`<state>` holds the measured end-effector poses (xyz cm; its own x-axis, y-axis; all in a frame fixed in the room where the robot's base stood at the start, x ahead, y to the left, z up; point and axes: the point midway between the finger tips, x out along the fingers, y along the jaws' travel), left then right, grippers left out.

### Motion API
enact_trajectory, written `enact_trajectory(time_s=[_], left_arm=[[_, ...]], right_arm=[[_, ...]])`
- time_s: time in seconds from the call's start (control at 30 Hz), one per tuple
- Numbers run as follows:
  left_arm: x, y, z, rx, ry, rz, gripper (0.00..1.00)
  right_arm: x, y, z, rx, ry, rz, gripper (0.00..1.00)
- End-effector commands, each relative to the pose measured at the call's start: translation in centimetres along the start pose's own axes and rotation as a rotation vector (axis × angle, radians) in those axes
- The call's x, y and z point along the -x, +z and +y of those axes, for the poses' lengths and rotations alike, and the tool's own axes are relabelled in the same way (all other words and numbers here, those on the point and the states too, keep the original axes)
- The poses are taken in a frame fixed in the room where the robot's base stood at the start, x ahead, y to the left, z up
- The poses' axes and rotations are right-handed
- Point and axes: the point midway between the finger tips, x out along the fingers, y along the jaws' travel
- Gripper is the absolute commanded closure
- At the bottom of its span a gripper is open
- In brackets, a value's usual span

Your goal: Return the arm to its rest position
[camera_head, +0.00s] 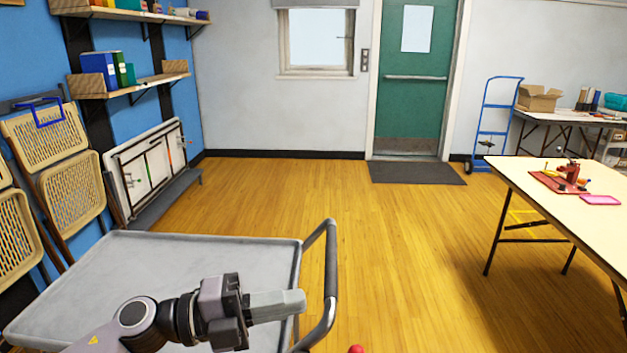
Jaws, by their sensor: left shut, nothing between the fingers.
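My left gripper (292,303) shows at the bottom centre, with its arm coming in from the lower left. Its fingers are together and point right, with nothing between them. It is over the right part of a grey cart (190,258), near the cart's dark push handle (331,270). I cannot tell how high above the cart top it is. My right gripper is not in view.
The cart top looks bare. A table (530,185) with a red tray of items (548,183) stands at the right. Folded chairs (70,190) lean at the left wall. A blue hand truck (491,125) stands by the green door (417,80). The middle wooden floor is clear.

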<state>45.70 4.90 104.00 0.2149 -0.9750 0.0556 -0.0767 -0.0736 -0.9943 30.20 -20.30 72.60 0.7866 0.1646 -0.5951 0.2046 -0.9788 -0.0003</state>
Motion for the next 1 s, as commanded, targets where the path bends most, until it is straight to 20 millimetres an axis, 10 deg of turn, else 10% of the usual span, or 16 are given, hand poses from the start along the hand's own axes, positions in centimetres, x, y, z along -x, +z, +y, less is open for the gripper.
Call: enact_trajectory(time_s=[0.27,0.57,1.0], left_arm=[[1.4,1.1,3.2,0.406,-0.315,-0.277,1.0],[7.9,2.1,12.8,0.894,-0.499,-0.712,1.0],[18.9,-7.1,29.6,1.513,-0.486,-1.306,1.0]], right_arm=[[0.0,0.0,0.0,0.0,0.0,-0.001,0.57],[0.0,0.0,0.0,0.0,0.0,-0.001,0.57],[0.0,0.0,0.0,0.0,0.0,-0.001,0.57]])
